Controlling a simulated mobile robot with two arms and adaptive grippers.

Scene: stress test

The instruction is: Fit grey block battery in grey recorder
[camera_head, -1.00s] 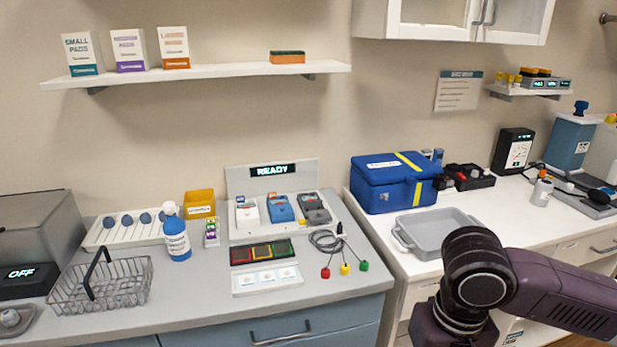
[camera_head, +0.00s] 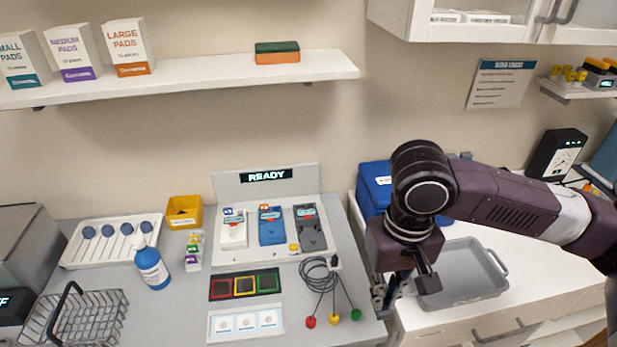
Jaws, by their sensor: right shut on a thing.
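The grey recorder (camera_head: 310,228) is the rightmost of three devices in the white stand under the READY display, right of a white recorder (camera_head: 234,232) and a blue one (camera_head: 271,229). It has a dark opening on its upper face. My right gripper (camera_head: 394,292) points down at the right edge of the grey counter, to the right of the recorder and apart from it. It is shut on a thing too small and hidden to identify. I cannot make out the grey block battery. My left gripper is not in view.
A cable with red, yellow and green ends (camera_head: 322,272) lies in front of the recorder. A grey tray (camera_head: 462,275) and a blue case (camera_head: 375,190) are beside my right arm. A wire basket (camera_head: 75,318) and blue bottle (camera_head: 152,268) stand at left.

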